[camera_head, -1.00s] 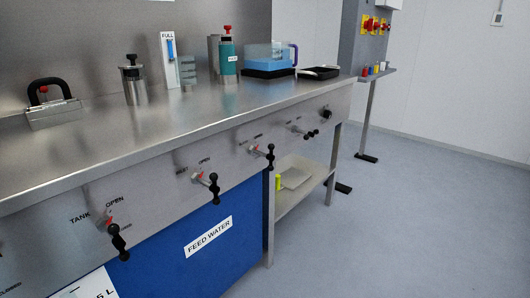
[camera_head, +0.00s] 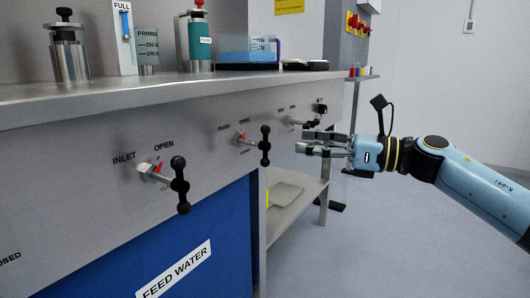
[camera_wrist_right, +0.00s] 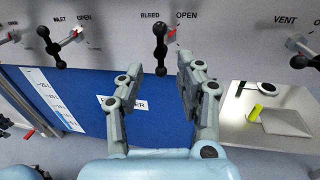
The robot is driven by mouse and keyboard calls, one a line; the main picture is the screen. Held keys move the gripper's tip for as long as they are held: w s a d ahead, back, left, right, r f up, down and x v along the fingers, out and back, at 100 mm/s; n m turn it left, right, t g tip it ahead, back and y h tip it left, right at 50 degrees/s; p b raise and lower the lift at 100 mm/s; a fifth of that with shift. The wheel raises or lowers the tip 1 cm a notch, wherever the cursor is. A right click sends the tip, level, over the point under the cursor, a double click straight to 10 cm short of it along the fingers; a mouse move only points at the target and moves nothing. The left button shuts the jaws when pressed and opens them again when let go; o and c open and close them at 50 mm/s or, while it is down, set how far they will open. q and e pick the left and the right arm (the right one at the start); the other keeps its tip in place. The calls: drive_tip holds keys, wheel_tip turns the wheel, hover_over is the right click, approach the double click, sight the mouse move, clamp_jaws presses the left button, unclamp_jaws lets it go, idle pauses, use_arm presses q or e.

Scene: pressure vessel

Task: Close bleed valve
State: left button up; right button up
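The bleed valve has a black handle with ball ends (camera_head: 265,145) on the steel front panel, under the BLEED and OPEN labels. In the right wrist view its handle (camera_wrist_right: 160,50) hangs roughly upright, and a red mark shows beside it near OPEN. My right gripper (camera_head: 302,141) comes in from the right in the head view, to the right of the bleed handle and apart from it. In the right wrist view its two fingers (camera_wrist_right: 160,85) are spread, empty, and below the handle. My left gripper is not seen in the head view.
The inlet valve (camera_head: 180,185) is left of the bleed valve. The vent valve (camera_wrist_right: 303,50) is to its right. A blue FEED WATER tank (camera_head: 205,245) and a low steel shelf (camera_head: 290,200) lie below. Bottles and a blue box (camera_head: 248,52) stand on the counter.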

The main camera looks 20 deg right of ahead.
sight(265, 135)
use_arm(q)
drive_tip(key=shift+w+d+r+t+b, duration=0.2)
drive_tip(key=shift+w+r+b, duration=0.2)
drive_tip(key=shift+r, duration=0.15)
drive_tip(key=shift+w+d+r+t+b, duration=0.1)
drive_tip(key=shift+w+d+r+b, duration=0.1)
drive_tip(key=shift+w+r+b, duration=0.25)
use_arm(e)
drive_tip(key=x, duration=0.9)
drive_tip(key=shift+w+a, duration=0.25)
drive_tip(key=shift+a, duration=0.05)
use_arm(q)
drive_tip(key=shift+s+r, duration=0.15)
use_arm(e)
drive_tip(key=shift+f, duration=0.1)
clamp_jaws()
